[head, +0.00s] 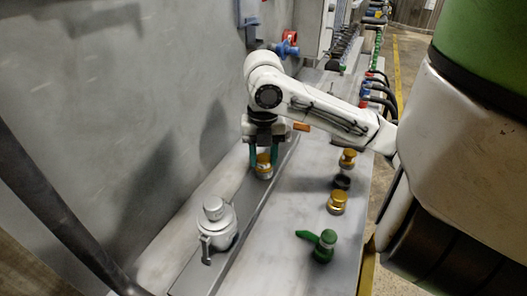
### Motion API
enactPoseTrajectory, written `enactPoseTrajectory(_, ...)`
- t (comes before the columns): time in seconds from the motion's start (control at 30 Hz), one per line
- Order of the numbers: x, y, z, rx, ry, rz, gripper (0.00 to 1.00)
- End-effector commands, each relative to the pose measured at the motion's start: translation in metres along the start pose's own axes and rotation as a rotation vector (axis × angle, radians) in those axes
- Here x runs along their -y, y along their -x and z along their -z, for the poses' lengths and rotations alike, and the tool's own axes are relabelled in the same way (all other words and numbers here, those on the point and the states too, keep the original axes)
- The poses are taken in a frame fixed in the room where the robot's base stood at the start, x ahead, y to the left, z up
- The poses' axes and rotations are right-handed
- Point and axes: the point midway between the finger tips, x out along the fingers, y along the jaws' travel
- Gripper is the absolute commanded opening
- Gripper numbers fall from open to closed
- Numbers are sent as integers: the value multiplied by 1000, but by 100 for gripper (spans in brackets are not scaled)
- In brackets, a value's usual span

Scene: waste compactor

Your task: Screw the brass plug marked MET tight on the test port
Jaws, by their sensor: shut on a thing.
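My gripper (262,154) points down, with its green fingers shut on a brass plug (264,170). This plug is at the raised grey strip along the wall; I cannot tell whether it sits on a port or just above one. The test port cannot be made out under it. Two more brass plugs stand on the grey bench to the right, one farther back (347,159) and one nearer (336,204). No marking is legible on any plug, so I cannot tell which one reads MET.
A black ring (341,182) lies between the two right plugs. A green-handled valve (318,246) stands near the front, and a silver capped fitting (216,226) stands at left. Hoses and blue and red fittings (288,47) crowd the back. The bench's middle is clear.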

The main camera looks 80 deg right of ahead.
Motion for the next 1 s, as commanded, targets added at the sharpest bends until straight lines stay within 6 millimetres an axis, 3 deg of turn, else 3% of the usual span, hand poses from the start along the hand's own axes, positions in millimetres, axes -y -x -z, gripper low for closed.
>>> enactPoseTrajectory(0.3, 0, 0, 0, -1, -26, 0, 4)
enactPoseTrajectory(0.7, 0, 0, 0, -2, -439, 0, 4)
enactPoseTrajectory(1.0, 0, -1, 0, -1, -454, 0, 4)
